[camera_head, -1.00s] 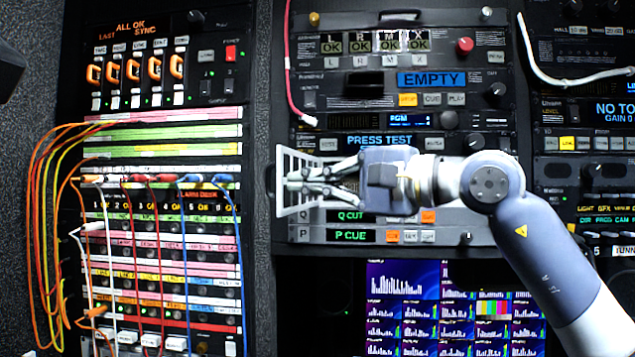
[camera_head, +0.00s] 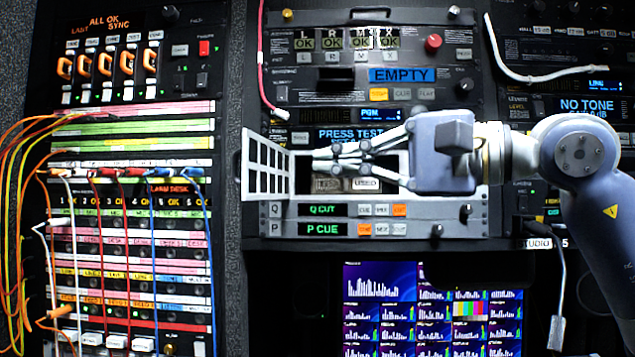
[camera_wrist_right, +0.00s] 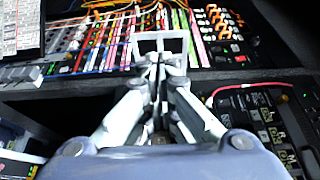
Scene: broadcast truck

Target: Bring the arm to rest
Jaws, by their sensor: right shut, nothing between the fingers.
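My right arm comes in from the right in the head view. Its gripper (camera_head: 316,163) points left, with its fingers together and nothing between them. It is in front of the rack panel, over a shallow recess with "USED" lettering (camera_head: 366,185). A white grid-like flap (camera_head: 268,168) stands open just left of the fingertips. In the right wrist view the shut fingers (camera_wrist_right: 158,72) point at the flap's frame (camera_wrist_right: 160,38); I cannot tell whether they touch. My left gripper is not in view.
A patch bay (camera_head: 130,225) with several coloured cables looping out is at the left. A red cable (camera_head: 262,70) hangs beside the upper panel. A white cable (camera_head: 520,75) crosses the right rack. A screen (camera_head: 430,310) is below. The dark strip between racks is clear.

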